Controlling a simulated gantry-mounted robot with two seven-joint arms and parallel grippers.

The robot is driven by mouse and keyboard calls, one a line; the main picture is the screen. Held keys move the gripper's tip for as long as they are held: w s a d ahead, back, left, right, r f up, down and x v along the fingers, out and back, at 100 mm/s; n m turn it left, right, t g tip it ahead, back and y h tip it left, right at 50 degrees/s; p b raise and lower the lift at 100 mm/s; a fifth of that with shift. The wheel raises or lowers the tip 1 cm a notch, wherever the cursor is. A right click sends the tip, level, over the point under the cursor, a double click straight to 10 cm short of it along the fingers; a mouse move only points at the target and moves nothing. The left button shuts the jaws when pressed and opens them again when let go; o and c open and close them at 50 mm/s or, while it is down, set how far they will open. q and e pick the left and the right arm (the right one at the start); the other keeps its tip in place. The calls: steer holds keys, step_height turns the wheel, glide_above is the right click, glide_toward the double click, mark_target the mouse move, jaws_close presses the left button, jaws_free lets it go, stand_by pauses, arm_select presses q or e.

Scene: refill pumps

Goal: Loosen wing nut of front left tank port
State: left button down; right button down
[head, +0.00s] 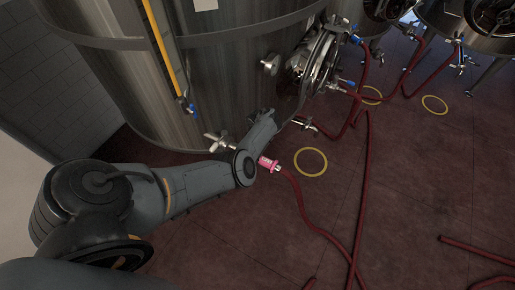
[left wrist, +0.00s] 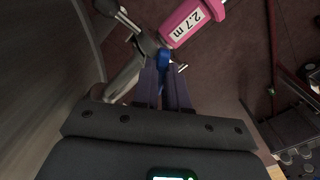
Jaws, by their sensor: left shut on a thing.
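The large steel tank (head: 190,70) fills the upper left of the head view. My left arm comes in from the left and ends beside the tank's lower side; its fingertips are hidden there. In the left wrist view my left gripper (left wrist: 164,72) is shut on a small blue part (left wrist: 163,58) at a metal fitting (left wrist: 148,44). I cannot tell whether this blue part is the wing nut or a valve handle. A pink hose tag (left wrist: 185,22) marked 2.7 m sits right by the fitting; the tag also shows in the head view (head: 268,163). My right gripper is out of view.
A red hose (head: 305,215) runs from the tag across the dark red floor, with more hoses to the right. A steel valve (head: 220,141) juts out left of my forearm's end. Yellow rings (head: 311,150) mark the floor. More tanks (head: 475,30) stand behind.

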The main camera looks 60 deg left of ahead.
arm_select(q)
steer(key=n+b, duration=0.3)
steer(key=n, duration=0.2)
steer(key=shift+f+n, duration=0.15)
steer(key=shift+n, duration=0.15)
steer(key=n+b, duration=0.3)
steer(key=shift+n+b, duration=0.3)
steer(key=shift+n, duration=0.1)
steer(key=shift+n+b, duration=0.6)
steer(key=shift+n, duration=0.2)
steer(key=shift+r, duration=0.2)
steer(key=c, duration=1.2)
jaws_free()
steer(key=shift+o, duration=0.2)
